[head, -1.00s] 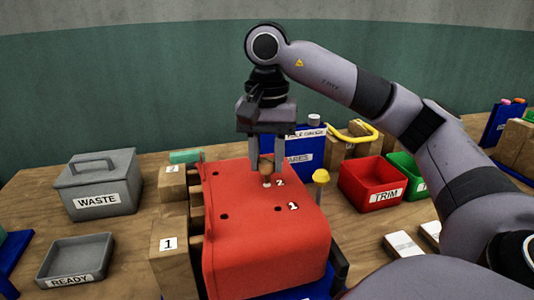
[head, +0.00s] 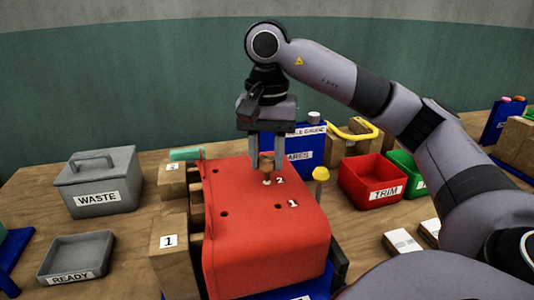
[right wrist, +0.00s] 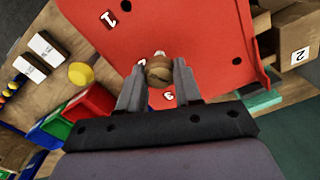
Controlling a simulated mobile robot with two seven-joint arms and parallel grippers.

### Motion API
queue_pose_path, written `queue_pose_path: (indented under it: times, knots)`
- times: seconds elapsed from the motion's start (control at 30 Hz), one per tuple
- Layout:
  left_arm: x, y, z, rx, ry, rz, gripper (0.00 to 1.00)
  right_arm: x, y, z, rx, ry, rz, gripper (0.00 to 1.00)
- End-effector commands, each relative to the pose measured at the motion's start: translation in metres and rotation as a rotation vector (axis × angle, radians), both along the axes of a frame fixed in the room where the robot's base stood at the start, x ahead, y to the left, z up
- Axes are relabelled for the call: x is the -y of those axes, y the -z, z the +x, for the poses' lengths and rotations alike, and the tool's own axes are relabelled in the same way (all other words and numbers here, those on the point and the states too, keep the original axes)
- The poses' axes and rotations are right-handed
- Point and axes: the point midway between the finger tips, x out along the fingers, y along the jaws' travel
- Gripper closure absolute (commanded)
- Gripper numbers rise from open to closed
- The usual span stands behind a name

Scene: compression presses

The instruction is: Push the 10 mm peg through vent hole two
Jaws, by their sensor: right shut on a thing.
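The red moulded part (head: 255,240) lies in the middle of the table, with several dark holes and white numbers on its top. My right gripper (head: 266,166) points down over its far part and is shut on the brown handle of the peg (head: 266,172). The peg's pale lower end meets the red surface just left of the number 2. Vent hole two is hidden under the peg, and I cannot tell how deep the peg is. The right wrist view shows the peg (right wrist: 159,70) between the fingers (right wrist: 159,85). My left gripper is out of view.
A yellow-topped pin (head: 321,174) stands right of the red part. Wooden blocks (head: 170,262) line its left side. The blue gauge box (head: 306,145) stands behind, and the red TRIM bin (head: 368,190) to the right. The grey WASTE box (head: 100,205) and READY tray (head: 75,268) are left.

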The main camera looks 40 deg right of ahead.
Motion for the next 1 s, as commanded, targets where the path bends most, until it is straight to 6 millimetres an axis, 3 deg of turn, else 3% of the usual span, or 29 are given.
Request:
queue_pose_path:
  times: [1.0]
  knots:
    - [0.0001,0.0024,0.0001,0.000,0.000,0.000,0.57,0.0001,0.0044,0.0001,0.000,0.000,0.000,0.88]
